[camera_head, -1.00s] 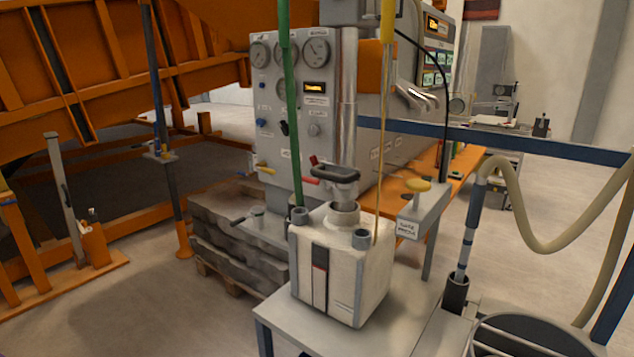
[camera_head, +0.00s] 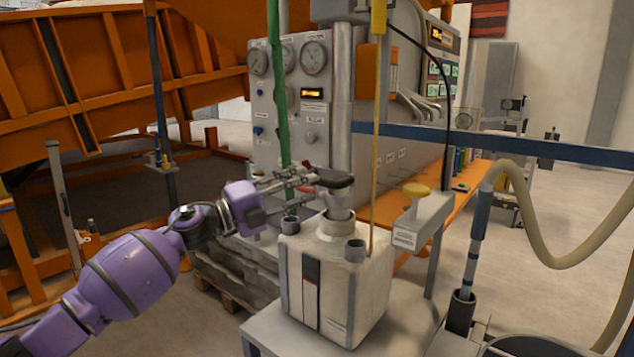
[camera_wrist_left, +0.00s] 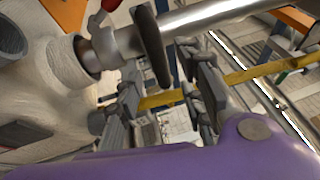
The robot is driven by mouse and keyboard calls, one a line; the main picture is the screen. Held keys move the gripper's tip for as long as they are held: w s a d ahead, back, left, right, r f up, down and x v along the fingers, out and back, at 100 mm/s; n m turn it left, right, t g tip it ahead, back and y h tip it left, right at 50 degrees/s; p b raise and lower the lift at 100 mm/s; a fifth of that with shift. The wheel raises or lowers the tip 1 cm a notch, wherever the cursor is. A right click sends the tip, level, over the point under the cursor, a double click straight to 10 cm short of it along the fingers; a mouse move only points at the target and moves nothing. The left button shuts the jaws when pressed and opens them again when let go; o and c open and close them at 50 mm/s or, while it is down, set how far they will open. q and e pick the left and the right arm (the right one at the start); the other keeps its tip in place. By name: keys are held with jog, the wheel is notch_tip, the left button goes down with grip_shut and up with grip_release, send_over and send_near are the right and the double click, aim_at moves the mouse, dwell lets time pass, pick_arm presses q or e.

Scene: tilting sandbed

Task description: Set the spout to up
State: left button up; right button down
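A white can-like container (camera_head: 370,290) stands on a grey stand, with a grey neck (camera_head: 340,210) rising from its top. A dark, elongated piece (camera_head: 335,178), which may be the spout, sits roughly level on the neck. In the left wrist view it shows as a dark oval (camera_wrist_left: 152,48). My left gripper (camera_head: 308,180) is at the left end of this piece. Its fingers (camera_wrist_left: 160,95) are apart, with the dark oval's lower end near the gap. I cannot tell whether they touch it. My right gripper is out of view.
A green pole (camera_head: 277,100) passes close to my left gripper. A yellow rod (camera_head: 375,150) stands right of the neck. The gauge panel (camera_head: 295,120) is behind. A yellow knob (camera_head: 416,189) on a grey box is at the right, with a beige hose (camera_head: 530,225) beyond.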

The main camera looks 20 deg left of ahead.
aim_at(320, 181)
pick_arm(q)
jog(key=x, duration=0.5)
jog(key=shift+p, duration=0.3)
jog(key=shift+c, duration=0.2)
grip_shut()
